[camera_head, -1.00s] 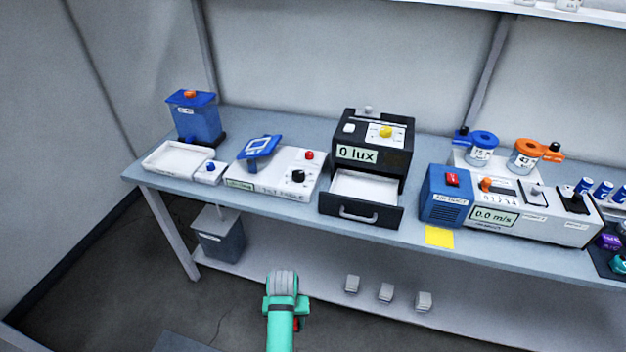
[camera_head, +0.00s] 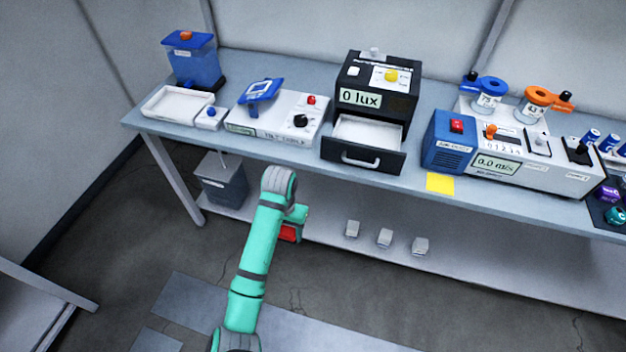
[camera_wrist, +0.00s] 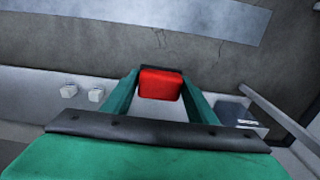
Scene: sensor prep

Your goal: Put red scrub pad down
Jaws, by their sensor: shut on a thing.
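The red scrub pad (camera_wrist: 160,84) is a small red block between the two green fingers of my gripper (camera_wrist: 158,78) in the wrist view. My gripper is shut on it. In the head view a part of the red scrub pad (camera_head: 289,233) shows beside my green arm, in front of the bench and below the height of its top. The pad is held in the air, clear of the bench. My gripper's fingers are mostly hidden behind my arm in the head view.
The grey bench (camera_head: 235,145) carries a white tray (camera_head: 178,106), a blue container (camera_head: 193,66), a lux box with an open drawer (camera_head: 362,150), and a wind meter (camera_head: 520,150). A yellow note (camera_head: 440,183) lies at its front edge. A grey bin (camera_head: 222,180) and small blocks (camera_head: 385,237) are on the lower shelf.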

